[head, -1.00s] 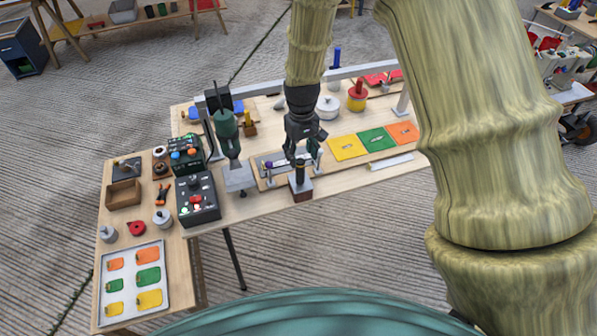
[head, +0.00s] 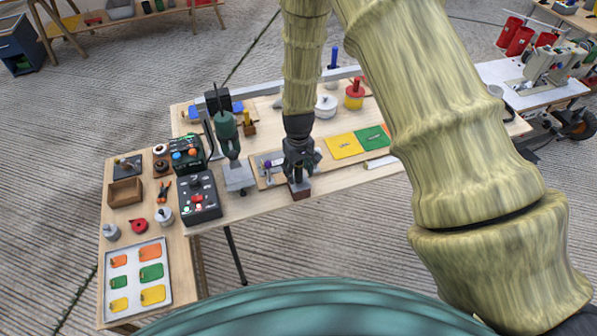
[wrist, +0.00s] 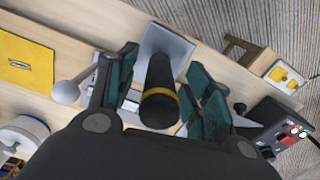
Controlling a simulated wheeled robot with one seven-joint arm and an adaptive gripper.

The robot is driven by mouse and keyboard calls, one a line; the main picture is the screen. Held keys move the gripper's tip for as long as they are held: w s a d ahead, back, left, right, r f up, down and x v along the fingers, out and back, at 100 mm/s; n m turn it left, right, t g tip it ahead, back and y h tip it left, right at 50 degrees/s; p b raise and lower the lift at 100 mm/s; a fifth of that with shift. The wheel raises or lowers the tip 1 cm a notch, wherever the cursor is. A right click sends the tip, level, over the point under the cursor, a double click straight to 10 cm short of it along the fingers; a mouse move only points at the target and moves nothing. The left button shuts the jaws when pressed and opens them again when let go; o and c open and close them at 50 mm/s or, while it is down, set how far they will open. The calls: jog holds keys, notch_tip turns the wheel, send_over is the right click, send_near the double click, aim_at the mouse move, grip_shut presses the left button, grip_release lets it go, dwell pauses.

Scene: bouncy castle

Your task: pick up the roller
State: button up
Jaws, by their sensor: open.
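The roller appears to be the black upright cylinder with a yellow band (wrist: 160,78) in the wrist view. It stands on a pale square plate (wrist: 168,42). My gripper (head: 299,174) is low over the block near the table's front edge. In the wrist view my gripper (wrist: 163,84) is open, with one teal-padded finger on each side of the cylinder. Whether either finger touches it I cannot tell.
A pale round-headed post (wrist: 66,92) stands close beside my left finger in the wrist view. A drill-like press (head: 229,145) and a black control box (head: 198,197) are left of my gripper. Yellow (head: 345,146) and green mats lie to the right.

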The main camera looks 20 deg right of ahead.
jog(key=shift+f, duration=0.8)
grip_shut()
jog(key=shift+r, duration=0.1)
